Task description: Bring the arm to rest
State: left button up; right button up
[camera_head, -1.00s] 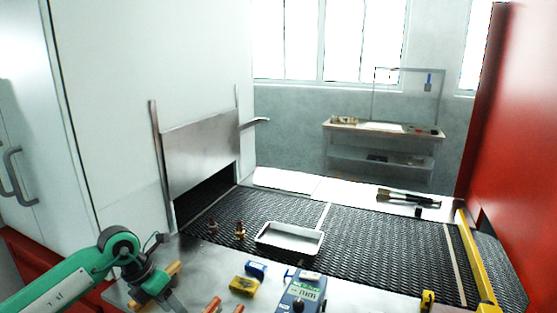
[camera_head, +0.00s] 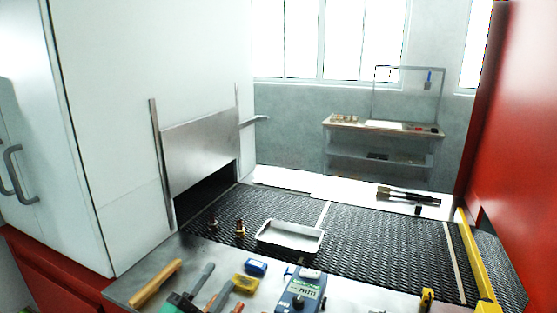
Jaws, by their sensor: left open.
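My left gripper (camera_head: 213,284) shows at the bottom edge of the head view, low over the near metal table (camera_head: 140,283). Its two grey fingers are apart, with nothing seen between them. The rest of my left arm is mostly below the picture; a green part shows at the bottom. My right gripper is not in view.
A wooden-handled tool (camera_head: 155,283) lies left of the gripper. A yellow block (camera_head: 245,284), a blue block (camera_head: 255,267) and a blue meter (camera_head: 303,291) lie to its right. A white tray (camera_head: 290,238) and two small brass fittings (camera_head: 240,228) stand on the mesh belt (camera_head: 365,255).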

pick_arm(q)
jog(key=s+a+f+n+g+y, duration=0.35)
jog(key=a+f+n+y, duration=0.2)
jog(key=f+n, duration=0.2)
jog(key=s+a+f+n+g+y, duration=0.35)
jog(key=f+n+y, duration=0.25)
jog(key=f, duration=0.3)
jog(key=s+f+n+g, duration=0.1)
jog(key=s+f+g, duration=0.25)
jog(key=s, duration=0.35)
jog(key=s+a+f+n+g, duration=0.1)
jog(key=s+f+g, duration=0.25)
jog(key=s, duration=0.35)
jog(key=s+f+n+g, duration=0.1)
jog(key=s+f+g, duration=0.1)
jog(key=s+f, duration=0.4)
notch_tip(320, 180, down, 30)
jog(key=s+g, duration=0.1)
jog(key=s, duration=0.1)
jog(key=s+a+f, duration=0.1)
jog(key=s+f, duration=0.8)
jog(key=s+a+f+g, duration=0.1)
jog(key=s+a+f, duration=0.1)
jog(key=s+f, duration=0.7)
jog(key=shift+a+f+g+h, duration=0.25)
jog(key=shift+g+h, duration=0.05)
jog(key=shift+h, duration=0.05)
